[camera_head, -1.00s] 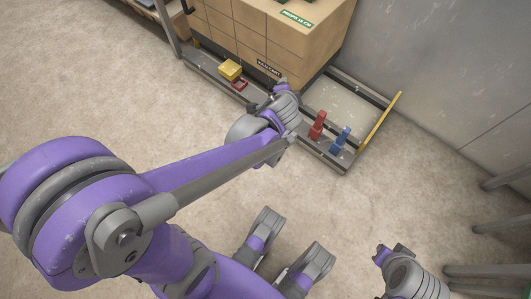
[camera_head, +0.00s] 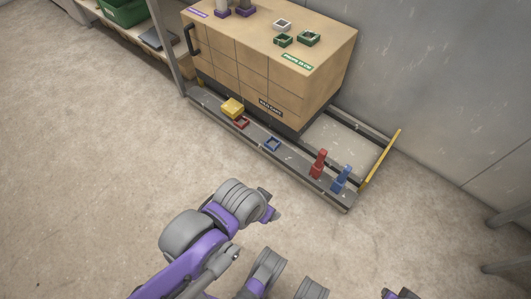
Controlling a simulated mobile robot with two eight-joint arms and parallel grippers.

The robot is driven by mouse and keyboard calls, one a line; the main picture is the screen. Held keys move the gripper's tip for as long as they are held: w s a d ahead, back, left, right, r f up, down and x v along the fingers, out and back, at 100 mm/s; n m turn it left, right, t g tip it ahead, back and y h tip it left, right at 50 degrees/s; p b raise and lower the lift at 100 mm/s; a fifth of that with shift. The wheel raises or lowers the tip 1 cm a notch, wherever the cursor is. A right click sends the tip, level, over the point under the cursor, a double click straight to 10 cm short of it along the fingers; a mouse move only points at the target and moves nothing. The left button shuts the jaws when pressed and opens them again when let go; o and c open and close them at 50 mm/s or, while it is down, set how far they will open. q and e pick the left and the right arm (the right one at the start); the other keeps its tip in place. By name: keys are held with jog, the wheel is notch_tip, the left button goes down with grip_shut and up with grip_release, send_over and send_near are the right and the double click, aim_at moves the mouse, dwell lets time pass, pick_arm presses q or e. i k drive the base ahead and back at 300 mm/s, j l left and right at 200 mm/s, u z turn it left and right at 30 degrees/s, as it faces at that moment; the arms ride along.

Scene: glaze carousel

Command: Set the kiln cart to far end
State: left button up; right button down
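The kiln cart (camera_head: 225,76) is a tan tiled box with a dark label on its front and a black handle (camera_head: 192,38) at its left end. It stands on a grey rail frame (camera_head: 338,195), towards the left, with bare track between it and the yellow bar (camera_head: 380,158) at the right end. My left gripper (camera_head: 270,208) is in front of the frame, apart from the cart and handle; its fingers are too small to tell open or shut. My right gripper (camera_head: 400,294) barely shows at the bottom edge.
On the frame's front ledge are a yellow block (camera_head: 232,106), a red ring (camera_head: 242,123), a blue ring (camera_head: 272,144), an upright red piece (camera_head: 318,163) and a blue one (camera_head: 341,179). Small rings sit on the cart. A grey post (camera_head: 165,45) stands left. The front floor is clear.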

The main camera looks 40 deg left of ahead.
aim_at(284, 62)
jog(key=u, duration=1.25)
